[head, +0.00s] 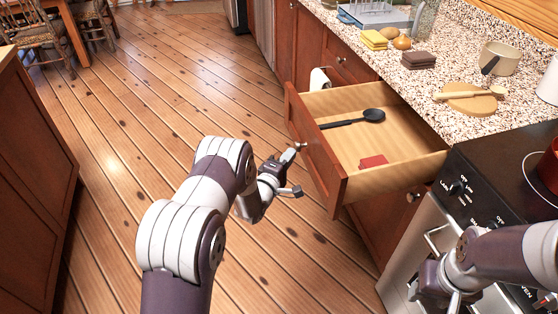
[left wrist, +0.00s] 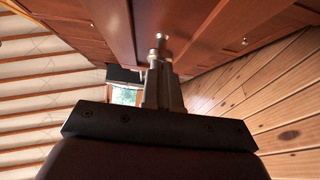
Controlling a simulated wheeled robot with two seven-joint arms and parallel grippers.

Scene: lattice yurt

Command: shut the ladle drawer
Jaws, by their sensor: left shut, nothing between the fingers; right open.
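The ladle drawer (head: 322,160) stands pulled out of the wooden cabinet in the head view. A black ladle (head: 372,115) and a small red item (head: 373,161) lie inside it. My left gripper (head: 293,152) is shut and empty, with its tips close to the drawer's front face by the small metal knob. In the left wrist view its fingers (left wrist: 160,70) point toward the knob (left wrist: 161,38) on the reddish wood; I cannot tell whether they touch. My right gripper (head: 452,298) is open at the lower right, in front of the stove and away from the drawer.
The black stove (head: 480,185) stands just right of the drawer.

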